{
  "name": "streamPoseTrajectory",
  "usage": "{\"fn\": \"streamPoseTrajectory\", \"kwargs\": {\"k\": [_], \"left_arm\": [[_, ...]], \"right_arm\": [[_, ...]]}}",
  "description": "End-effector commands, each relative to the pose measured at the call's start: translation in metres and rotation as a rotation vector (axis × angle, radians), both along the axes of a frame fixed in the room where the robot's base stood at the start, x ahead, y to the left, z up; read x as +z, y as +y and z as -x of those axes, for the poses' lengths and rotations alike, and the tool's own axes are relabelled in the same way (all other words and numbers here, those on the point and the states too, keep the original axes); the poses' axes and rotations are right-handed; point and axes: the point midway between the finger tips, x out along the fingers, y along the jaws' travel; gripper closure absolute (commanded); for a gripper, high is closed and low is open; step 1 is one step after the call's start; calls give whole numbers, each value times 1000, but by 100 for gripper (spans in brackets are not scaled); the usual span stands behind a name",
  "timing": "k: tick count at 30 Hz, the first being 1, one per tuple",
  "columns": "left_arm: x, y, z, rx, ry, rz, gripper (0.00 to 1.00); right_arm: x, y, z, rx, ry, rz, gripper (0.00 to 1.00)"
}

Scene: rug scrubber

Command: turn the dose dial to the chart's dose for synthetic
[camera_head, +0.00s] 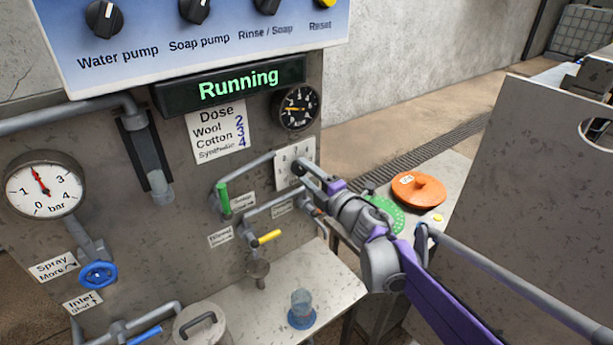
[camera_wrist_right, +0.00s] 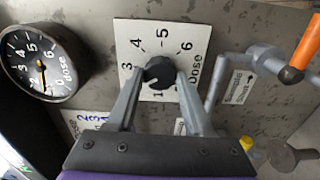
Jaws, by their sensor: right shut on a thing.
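The dose dial is a round black knob (camera_wrist_right: 160,73) on a white plate (camera_wrist_right: 150,32) numbered 1 to 6. My right gripper (camera_wrist_right: 160,82) is shut on the knob, one finger on each side. In the head view, my right gripper (camera_head: 303,169) reaches the dial plate (camera_head: 283,174) and hides the knob. No pointer mark on the knob can be made out. The dose chart (camera_head: 217,131) lists wool 2, cotton 3, synthetic 4. The round black dose gauge (camera_head: 297,107) has a yellow needle pointing left; it also shows in the wrist view (camera_wrist_right: 40,62). My left gripper is not in view.
A display (camera_head: 235,86) reads "Running". Below the dial are pipes with a green-handled valve (camera_head: 223,198) and a yellow-handled valve (camera_head: 268,237). A blue cup (camera_head: 302,310) stands on the ledge. An orange disc (camera_head: 418,190) lies on a bench to the right.

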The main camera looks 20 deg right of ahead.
Motion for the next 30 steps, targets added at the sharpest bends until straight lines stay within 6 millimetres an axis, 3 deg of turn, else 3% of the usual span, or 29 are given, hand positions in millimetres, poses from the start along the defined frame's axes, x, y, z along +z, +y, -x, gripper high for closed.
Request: {"fn": "streamPoseTrajectory", "kwargs": {"k": [30], "left_arm": [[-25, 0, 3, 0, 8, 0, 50]], "right_arm": [[-1, 0, 0, 0, 329, -903, 100]]}}
